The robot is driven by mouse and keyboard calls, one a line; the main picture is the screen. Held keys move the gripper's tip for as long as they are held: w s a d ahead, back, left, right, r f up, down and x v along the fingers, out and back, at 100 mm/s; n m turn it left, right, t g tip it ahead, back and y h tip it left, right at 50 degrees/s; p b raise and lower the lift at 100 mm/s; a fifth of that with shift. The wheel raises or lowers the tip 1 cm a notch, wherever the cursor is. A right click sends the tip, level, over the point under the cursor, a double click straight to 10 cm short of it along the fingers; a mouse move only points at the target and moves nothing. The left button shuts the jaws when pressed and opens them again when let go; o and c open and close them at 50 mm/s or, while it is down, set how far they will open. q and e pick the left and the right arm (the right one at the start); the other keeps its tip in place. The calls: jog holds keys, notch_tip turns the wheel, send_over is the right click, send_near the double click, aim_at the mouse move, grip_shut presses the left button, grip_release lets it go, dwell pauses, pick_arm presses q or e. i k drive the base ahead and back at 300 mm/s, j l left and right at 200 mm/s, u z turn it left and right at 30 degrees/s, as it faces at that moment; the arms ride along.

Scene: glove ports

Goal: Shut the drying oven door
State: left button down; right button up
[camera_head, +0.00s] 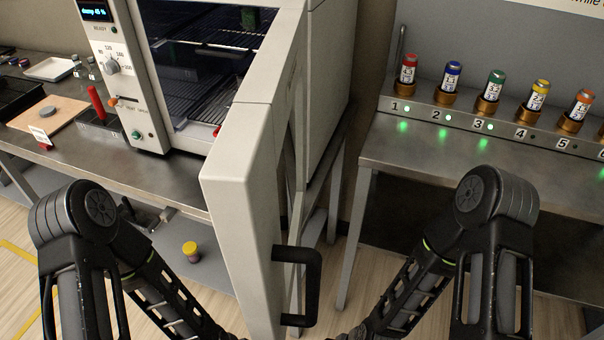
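The drying oven (134,82) stands on a steel bench at the upper left, with a control panel and knob on its left front. Its white door (238,180) is wide open, swung out towards me, and its edge faces the camera. A black door handle (314,287) sticks out on the door's right side, low in the view. Wire racks show inside the oven. My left arm comes in from the left and my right arm from the right, both reaching down to the bottom edge. Neither gripper's fingers show in the frame.
A steel bench (480,165) at the right holds a numbered rack with several colour-capped vials and green lights. A yellow-capped jar (190,250) stands on the shelf below the left bench. A wooden board (52,117) and a white tray (52,69) lie at the left.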

aim_at(252, 179)
jog(key=l+u, duration=0.25)
jog(key=k+l+u, duration=0.1)
jog(key=u, duration=0.15)
jog(key=k+l+u, duration=0.1)
jog(key=u, duration=0.2)
jog(key=k+u, duration=0.45)
jog(key=k, duration=0.55)
jog(key=k+z, duration=0.15)
jog(key=z, duration=0.35)
jog(key=k+l+z, duration=0.15)
jog(key=z, duration=0.35)
jog(key=k+l+z, duration=0.15)
jog(key=z, duration=0.3)
